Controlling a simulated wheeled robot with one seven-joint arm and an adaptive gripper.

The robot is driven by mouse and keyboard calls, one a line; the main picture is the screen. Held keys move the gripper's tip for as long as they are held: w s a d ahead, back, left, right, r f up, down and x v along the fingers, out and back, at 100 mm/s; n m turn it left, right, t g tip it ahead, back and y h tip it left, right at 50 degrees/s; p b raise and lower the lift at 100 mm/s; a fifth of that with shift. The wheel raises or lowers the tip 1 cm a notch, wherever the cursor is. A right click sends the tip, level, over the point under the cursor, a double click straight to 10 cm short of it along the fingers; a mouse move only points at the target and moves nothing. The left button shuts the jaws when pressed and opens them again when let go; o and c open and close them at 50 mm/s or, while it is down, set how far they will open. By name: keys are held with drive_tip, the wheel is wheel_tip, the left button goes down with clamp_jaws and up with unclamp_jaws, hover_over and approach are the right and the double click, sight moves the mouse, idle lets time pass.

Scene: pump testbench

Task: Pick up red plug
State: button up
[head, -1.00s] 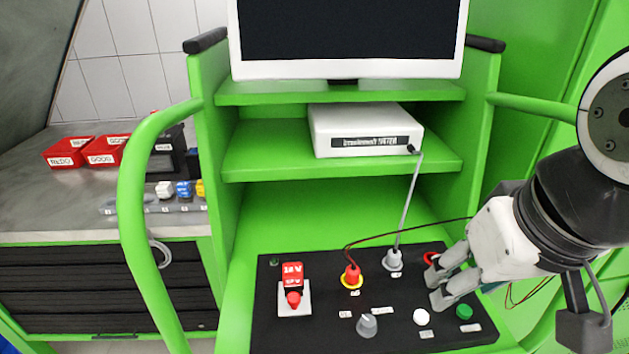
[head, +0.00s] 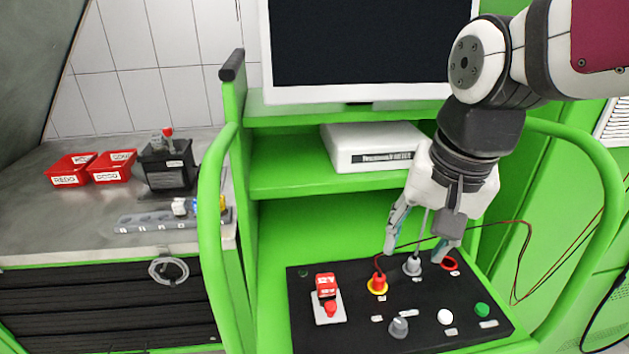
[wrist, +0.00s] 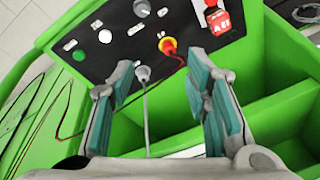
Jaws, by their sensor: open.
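The red plug (head: 379,281) stands in a yellow-ringed socket on the black control panel (head: 455,312), with a thin dark red cable leaving it to the right. It also shows in the wrist view (wrist: 168,46), just beyond the fingertips and nearer the right-hand finger. My gripper (head: 416,252) points down above the back of the panel, fingers spread and nothing held. In the wrist view the gripper (wrist: 158,72) has padded fingers on both sides.
A red switch (head: 328,297) sits left of the plug. A grey knob (head: 398,327), white button (head: 445,317), green button (head: 482,310) and red ring socket (head: 449,263) are nearby. A white box (head: 372,146) sits on the shelf behind. Green rails flank the panel.

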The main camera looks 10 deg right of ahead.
drive_tip(key=w+f+m+g+p, duration=0.1)
drive_tip(key=w+m+g+p, duration=0.1)
drive_tip(key=w+m+p, duration=0.4)
drive_tip(key=m, duration=0.3)
hover_over(379, 276)
drive_tip(key=f, duration=0.9)
drive_tip(key=shift+s+a+f, duration=0.1)
drive_tip(key=shift+s+f, duration=0.1)
drive_tip(key=shift+s, duration=0.2)
drive_tip(key=shift+w+f, duration=0.2)
drive_tip(key=shift+f, duration=1.35)
drive_tip(key=shift+w+f, duration=0.15)
drive_tip(key=shift+f, duration=1.35)
clamp_jaws()
